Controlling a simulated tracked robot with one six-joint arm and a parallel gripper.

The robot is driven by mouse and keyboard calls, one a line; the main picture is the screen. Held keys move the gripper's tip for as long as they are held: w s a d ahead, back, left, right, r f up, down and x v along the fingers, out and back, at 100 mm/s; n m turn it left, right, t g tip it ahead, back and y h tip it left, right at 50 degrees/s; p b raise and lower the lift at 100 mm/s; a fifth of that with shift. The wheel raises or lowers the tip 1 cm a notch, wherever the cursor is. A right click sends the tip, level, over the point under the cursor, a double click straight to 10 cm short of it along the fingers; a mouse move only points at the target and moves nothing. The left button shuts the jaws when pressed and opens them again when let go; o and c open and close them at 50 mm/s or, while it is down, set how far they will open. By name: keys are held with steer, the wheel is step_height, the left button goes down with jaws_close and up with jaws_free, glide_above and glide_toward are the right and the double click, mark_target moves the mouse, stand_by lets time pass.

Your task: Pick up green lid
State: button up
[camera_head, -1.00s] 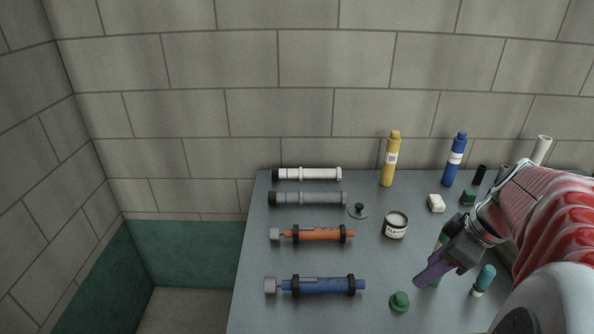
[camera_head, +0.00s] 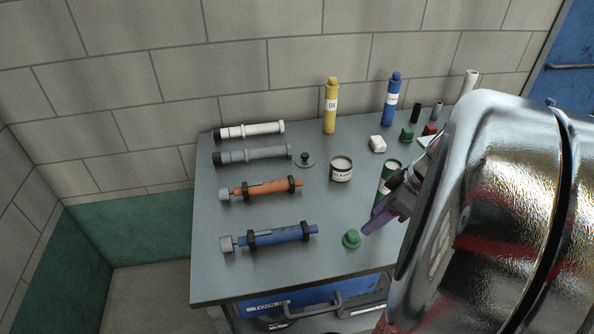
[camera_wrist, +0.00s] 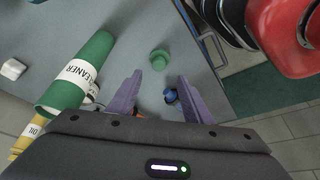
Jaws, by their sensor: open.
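The green lid (camera_head: 351,238) lies on the grey table top near its front edge, right of the blue cylinder. In the wrist view the green lid (camera_wrist: 159,59) sits ahead of the gap between my two purple fingers. My gripper (camera_wrist: 157,88) is open and empty, its fingers apart on either side of that line. In the head view my gripper (camera_head: 372,224) is just right of the lid, and my arm hides much of the right side. A green bottle labelled as cleaner (camera_wrist: 80,72) stands close to the left finger; it also shows in the head view (camera_head: 385,184).
A blue cylinder (camera_head: 282,236), an orange one (camera_head: 265,188) and two pale ones lie on the left. Yellow (camera_head: 330,106) and blue (camera_head: 390,100) bottles stand behind. The front table edge is close to the lid.

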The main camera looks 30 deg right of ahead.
mark_target(354, 234)
steer(key=shift+x, duration=2.1)
steer(key=shift+x, duration=2.6)
steer(key=shift+w+d, duration=0.1)
steer(key=shift+r, duration=0.1)
steer(key=shift+c, duration=0.7)
steer(key=c, duration=0.9)
steer(key=shift+r, duration=0.1)
steer(key=shift+c, duration=0.2)
step_height(354, 234, up, 10)
